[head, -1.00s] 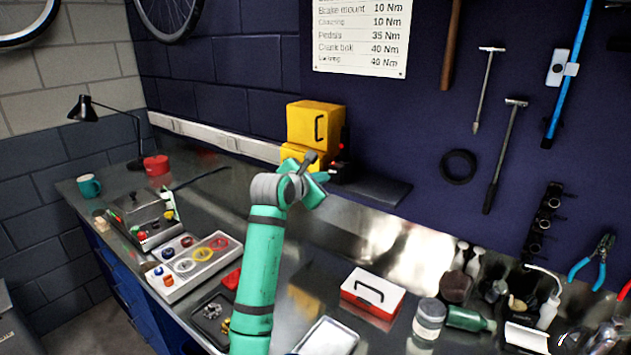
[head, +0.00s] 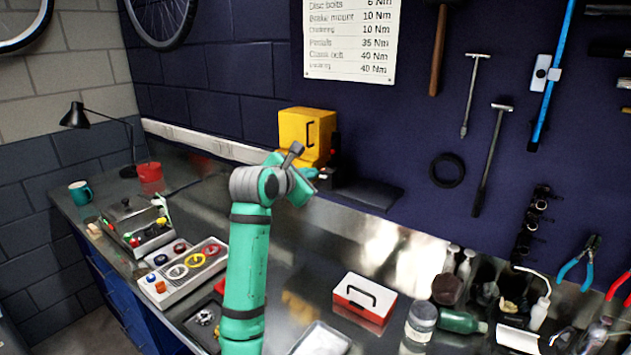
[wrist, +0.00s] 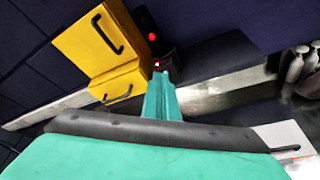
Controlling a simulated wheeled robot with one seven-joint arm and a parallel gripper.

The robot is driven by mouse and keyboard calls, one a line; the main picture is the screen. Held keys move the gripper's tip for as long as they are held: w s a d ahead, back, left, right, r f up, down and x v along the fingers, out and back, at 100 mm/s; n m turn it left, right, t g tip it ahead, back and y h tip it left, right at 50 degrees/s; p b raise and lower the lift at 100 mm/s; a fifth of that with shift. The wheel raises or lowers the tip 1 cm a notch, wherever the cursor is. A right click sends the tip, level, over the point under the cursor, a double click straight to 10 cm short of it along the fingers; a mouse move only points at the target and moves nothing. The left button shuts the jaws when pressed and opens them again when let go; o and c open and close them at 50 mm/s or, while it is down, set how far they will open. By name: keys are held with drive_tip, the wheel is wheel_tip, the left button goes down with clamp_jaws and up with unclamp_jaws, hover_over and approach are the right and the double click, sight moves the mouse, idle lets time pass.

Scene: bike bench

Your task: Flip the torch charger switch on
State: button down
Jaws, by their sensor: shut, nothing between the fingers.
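A black torch charger stands against the back wall, just right of the yellow boxes. In the wrist view its dark body (wrist: 172,55) shows a red spot (wrist: 152,37) and a small glowing red spot (wrist: 157,63) low on its front. I cannot tell which is the switch or its position. My gripper (wrist: 163,76) is shut and empty, its teal fingertips directly in front of the charger's lower front. I cannot tell whether they touch. In the head view my wrist and gripper (head: 309,173) hide most of the charger.
The yellow box (head: 300,130) with a black handle is close left of my fingers. A dark flat pad (head: 368,193) lies to the right. A red-and-white case (head: 364,296) stands nearer the front. The steel bench between is mostly clear.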

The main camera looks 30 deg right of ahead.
drive_tip(key=s+a+r, duration=0.2)
drive_tip(key=a+r, duration=0.1)
drive_tip(key=shift+a, duration=0.3)
drive_tip(key=shift+w, duration=0.1)
